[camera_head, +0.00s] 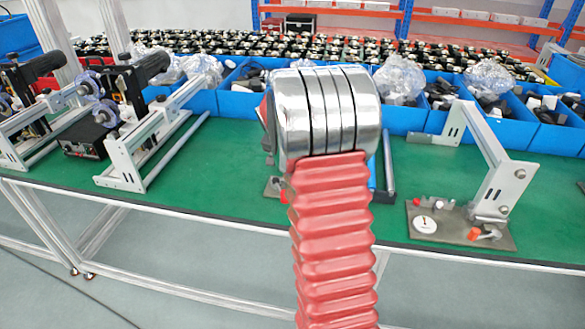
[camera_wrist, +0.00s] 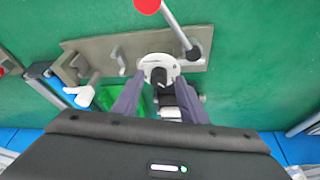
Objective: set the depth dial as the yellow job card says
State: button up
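In the wrist view, a white round dial (camera_wrist: 172,68) with a dark centre sits on a grey plate (camera_wrist: 225,48). My gripper (camera_wrist: 160,82) has its two grey fingers apart, one on each side of the dial's dark centre. I cannot tell whether they touch it. In the head view my own red ribbed arm hides the gripper and most of the fixture behind it. Another fixture (camera_head: 497,180) at the right carries a white dial (camera_head: 425,224) with a small red mark. I cannot make out a yellow job card or any dial setting.
In the wrist view, a metal lever (camera_wrist: 178,28) with a red knob (camera_wrist: 147,5) rises beside the dial. A white handle (camera_wrist: 82,95) is at the left. Blue bins (camera_head: 405,120) line the bench's back. Green bench top (camera_head: 230,165) is clear left of my arm.

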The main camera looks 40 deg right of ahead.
jog(key=v, duration=1.3)
jog(key=shift+a+r, duration=0.25)
jog(key=s+a+r+n+t, duration=0.1)
jog(key=s+a+r+n, duration=0.15)
jog(key=a, duration=0.35)
jog(key=s+a+r+n+y, duration=0.1)
jog(key=s+a+n, duration=0.1)
jog(key=s+a, duration=0.3)
jog(key=s+a+r+n+t, duration=0.1)
jog(key=s+a+n, duration=0.1)
jog(key=a, duration=0.5)
jog(key=s+a+f+n+t+y, duration=0.1)
jog(key=s+a+f+n+y, duration=0.2)
jog(key=s+a+n, duration=0.4)
jog(key=s+a, duration=0.6)
jog(key=shift+f+t, duration=0.25)
jog(key=shift+t, duration=0.15)
jog(key=shift+a, duration=0.15)
jog(key=shift+c, duration=1)
